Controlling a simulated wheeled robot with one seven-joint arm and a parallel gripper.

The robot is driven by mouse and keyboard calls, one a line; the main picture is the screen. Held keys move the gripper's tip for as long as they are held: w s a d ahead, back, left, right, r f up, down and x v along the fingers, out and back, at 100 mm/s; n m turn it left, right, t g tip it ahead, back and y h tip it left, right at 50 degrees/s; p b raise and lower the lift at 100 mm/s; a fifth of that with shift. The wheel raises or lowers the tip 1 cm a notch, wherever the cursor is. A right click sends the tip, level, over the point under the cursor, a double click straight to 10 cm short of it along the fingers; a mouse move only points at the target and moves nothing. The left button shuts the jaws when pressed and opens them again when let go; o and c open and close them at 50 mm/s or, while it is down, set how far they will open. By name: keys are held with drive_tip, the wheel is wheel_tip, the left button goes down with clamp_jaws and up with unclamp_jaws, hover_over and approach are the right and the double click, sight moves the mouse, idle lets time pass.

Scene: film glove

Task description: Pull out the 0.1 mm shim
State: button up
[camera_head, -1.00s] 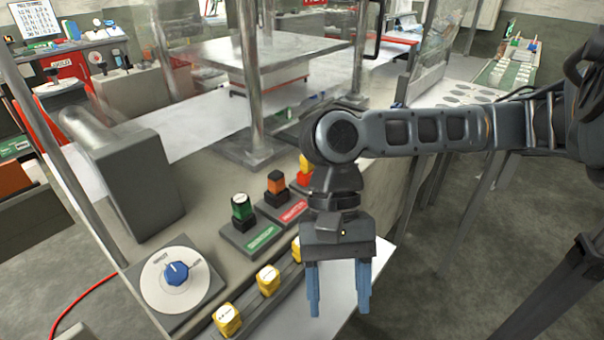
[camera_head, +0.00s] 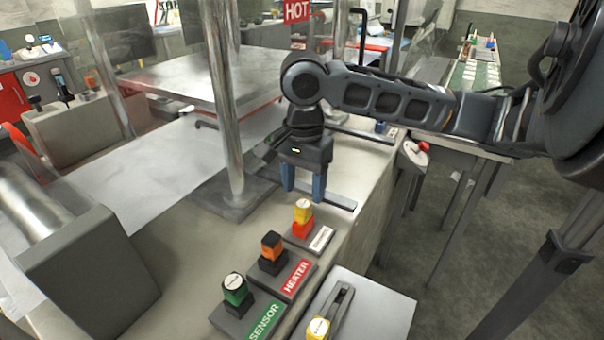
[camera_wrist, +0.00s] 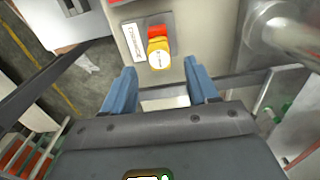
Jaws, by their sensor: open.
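My gripper (camera_head: 303,192) is open and empty, with its blue fingers pointing down over the bench top. It also shows in the wrist view (camera_wrist: 160,88). In the head view it is just behind a stacked yellow and red piece (camera_head: 303,218) with a white label on its top. In the wrist view that piece (camera_wrist: 159,47) shows beyond the gap between the fingers. A thin dark-edged strip (camera_head: 338,198) lies on the bench beside the right finger. I cannot tell whether it is the 0.1 mm shim; no readable shim marking shows.
A metal post (camera_head: 223,110) stands left of my gripper on a dark base plate. Green SENSOR (camera_head: 237,290) and orange HEATER (camera_head: 272,246) pieces stand nearer. A yellow block (camera_head: 318,328) is at the front. A HOT sign (camera_head: 297,11) hangs behind. Open floor (camera_head: 470,230) lies right.

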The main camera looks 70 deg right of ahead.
sight(303, 204)
drive_tip(key=shift+f+b, duration=0.4)
drive_tip(key=shift+f, duration=2.2)
drive_tip(key=shift+a, duration=0.1)
drive_tip(key=c, duration=1.1)
